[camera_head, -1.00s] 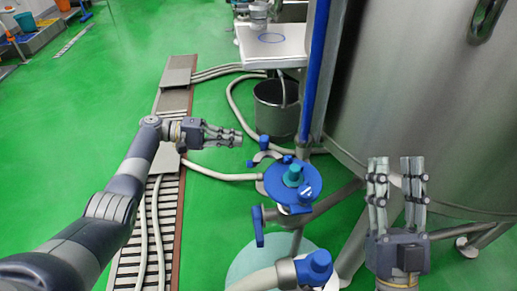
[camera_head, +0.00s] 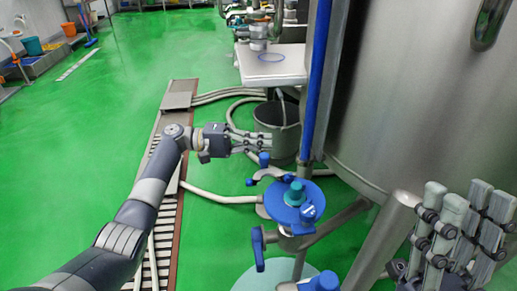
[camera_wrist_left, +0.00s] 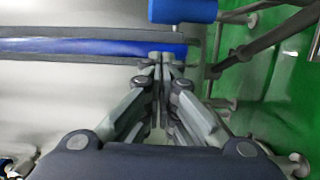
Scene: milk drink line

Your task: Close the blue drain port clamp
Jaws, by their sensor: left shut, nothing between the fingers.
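The blue drain port (camera_head: 284,213) is a round blue disc with a teal knob on top, at the centre of the head view. At its back edge is a clamp with a curved grey arm (camera_head: 270,172) and small blue ends; it looks open. My left gripper (camera_head: 268,143) is shut and empty, its fingertips just behind and above the clamp; I cannot tell whether they touch. In the left wrist view its fingertips (camera_wrist_left: 167,58) are together below a blue cylinder (camera_wrist_left: 182,10), whose identity is unclear. My right gripper (camera_head: 464,212) has its fingers apart, with nothing between them.
A large steel tank (camera_head: 420,100) fills the right side. A blue handle (camera_head: 258,248) hangs below the port. A grey bucket (camera_head: 283,128) stands beyond my left gripper, under a white table (camera_head: 272,65).

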